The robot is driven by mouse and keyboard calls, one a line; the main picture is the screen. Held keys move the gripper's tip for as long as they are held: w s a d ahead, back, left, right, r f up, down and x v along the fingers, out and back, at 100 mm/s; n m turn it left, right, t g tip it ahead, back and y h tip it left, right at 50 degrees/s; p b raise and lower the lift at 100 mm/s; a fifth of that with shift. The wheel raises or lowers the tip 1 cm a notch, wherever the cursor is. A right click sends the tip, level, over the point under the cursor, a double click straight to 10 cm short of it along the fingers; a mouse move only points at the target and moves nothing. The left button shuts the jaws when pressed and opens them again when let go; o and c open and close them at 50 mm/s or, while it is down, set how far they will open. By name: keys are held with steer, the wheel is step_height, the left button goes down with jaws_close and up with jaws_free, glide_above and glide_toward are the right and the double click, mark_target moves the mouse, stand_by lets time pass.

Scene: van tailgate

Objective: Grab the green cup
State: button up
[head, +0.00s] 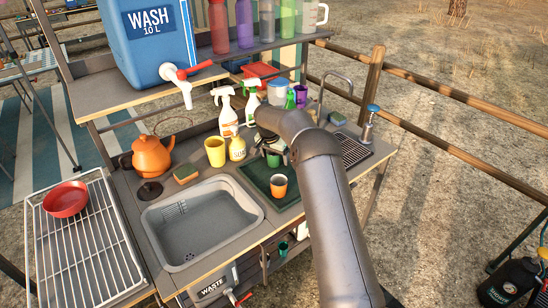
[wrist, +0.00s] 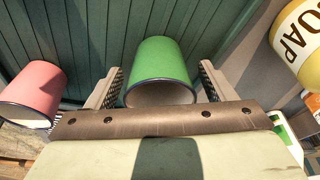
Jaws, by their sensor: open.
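The green cup (wrist: 166,62) lies between the two fingers of my gripper (wrist: 160,76) in the wrist view, with its dark rim and pale inside facing the camera. The fingers are apart on either side of it, and I cannot tell whether either touches it. In the head view my gripper (head: 272,152) is down over the green drying mat (head: 256,175), and the arm hides most of the gripper and cup.
An orange cup (head: 278,187) stands close by on the mat; a reddish cup (wrist: 32,95) shows left in the wrist view. The soap bottle (head: 237,149) and yellow cup (head: 215,152) stand left. The sink (head: 200,225) is in front; spray bottles (head: 226,112) stand behind.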

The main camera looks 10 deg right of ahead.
steer(key=c, duration=1.1)
steer(key=shift+r, duration=0.15)
